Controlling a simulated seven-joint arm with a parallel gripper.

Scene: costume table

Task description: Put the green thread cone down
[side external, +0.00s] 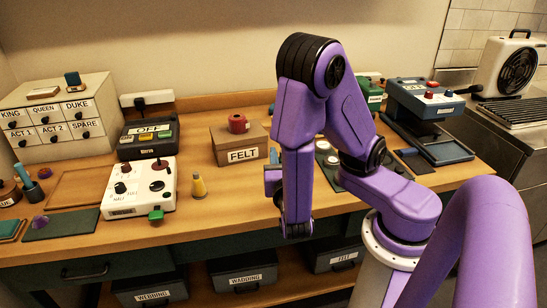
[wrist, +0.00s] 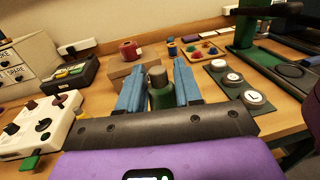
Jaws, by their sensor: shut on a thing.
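The green thread cone (wrist: 161,98) has a dull grey top and stands upright between the two blue fingers of my gripper (wrist: 159,85) in the wrist view. The fingers are shut on its sides. In the side external view my gripper (side external: 273,180) is near the front of the wooden table (side external: 228,205), to the right of the felt box. The arm hides the cone there. I cannot tell whether its base touches the table.
A felt box (side external: 241,155) with a red spool (side external: 238,123) stands behind left of my gripper. A yellow cone (side external: 198,185) and a white control box (side external: 139,188) are further left. A dark mat with white round discs (wrist: 233,78) lies to the right. Some bare table shows between.

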